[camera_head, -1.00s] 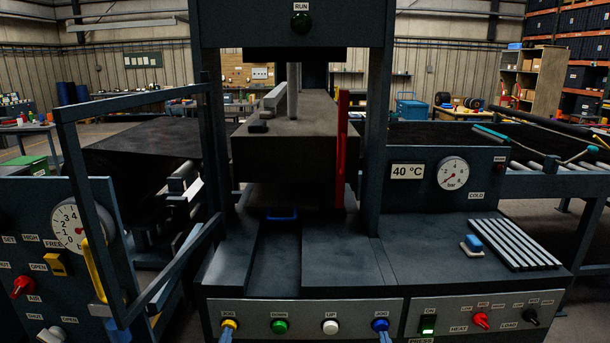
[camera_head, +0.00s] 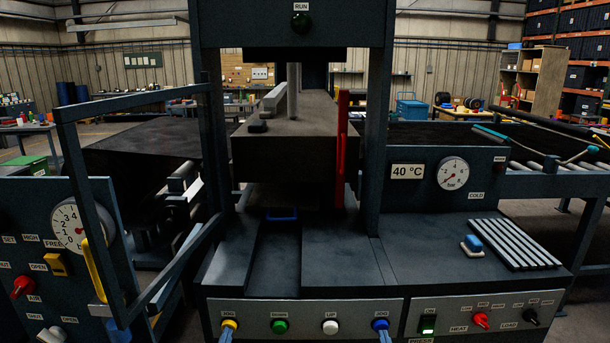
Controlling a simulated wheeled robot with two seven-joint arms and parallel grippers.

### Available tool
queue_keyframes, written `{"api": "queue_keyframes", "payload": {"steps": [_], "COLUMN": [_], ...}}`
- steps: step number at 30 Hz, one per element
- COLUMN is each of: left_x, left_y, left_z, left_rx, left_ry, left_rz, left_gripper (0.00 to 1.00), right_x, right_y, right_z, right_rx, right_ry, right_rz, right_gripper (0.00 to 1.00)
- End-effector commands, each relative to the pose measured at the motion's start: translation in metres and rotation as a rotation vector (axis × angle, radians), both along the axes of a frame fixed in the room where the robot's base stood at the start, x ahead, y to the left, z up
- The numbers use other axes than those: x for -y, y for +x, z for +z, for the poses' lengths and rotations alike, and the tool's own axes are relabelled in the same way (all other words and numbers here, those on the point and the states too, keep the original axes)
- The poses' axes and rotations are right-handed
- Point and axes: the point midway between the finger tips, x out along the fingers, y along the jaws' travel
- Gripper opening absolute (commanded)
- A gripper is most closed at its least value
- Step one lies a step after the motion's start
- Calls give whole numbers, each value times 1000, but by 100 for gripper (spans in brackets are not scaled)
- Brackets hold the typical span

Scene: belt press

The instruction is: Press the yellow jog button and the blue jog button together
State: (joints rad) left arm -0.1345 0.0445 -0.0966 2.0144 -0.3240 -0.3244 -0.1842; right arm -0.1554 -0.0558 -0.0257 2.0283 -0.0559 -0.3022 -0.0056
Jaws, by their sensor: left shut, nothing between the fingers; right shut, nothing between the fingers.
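The yellow jog button (camera_head: 229,324) is at the left of the press's front panel, under a JOG label. The blue jog button (camera_head: 380,324) is at the right of the same panel, under another JOG label. My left gripper (camera_head: 228,334) is shut and empty, its tips at the lower edge of the yellow button. My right gripper (camera_head: 383,334) is shut and empty, its tips at the lower edge of the blue button. Only the fingertips show at the bottom edge of the picture. I cannot tell whether they touch the buttons or whether either button is pushed in.
A green button (camera_head: 279,327) and a white button (camera_head: 331,327) sit between the jog buttons. An open metal frame (camera_head: 62,160) stands at the left.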

Motion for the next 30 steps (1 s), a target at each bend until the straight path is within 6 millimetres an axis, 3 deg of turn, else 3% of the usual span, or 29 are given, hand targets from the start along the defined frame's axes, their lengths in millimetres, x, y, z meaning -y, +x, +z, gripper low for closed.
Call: {"api": "queue_keyframes", "payload": {"steps": [30], "left_x": [0], "left_y": [0], "left_z": [0], "left_rx": [0], "left_ry": [0], "left_rz": [0], "left_gripper": [0], "right_x": [0], "right_y": [7], "right_z": [0], "right_rx": [-1], "right_ry": [0], "right_rz": [0], "right_gripper": [0]}}
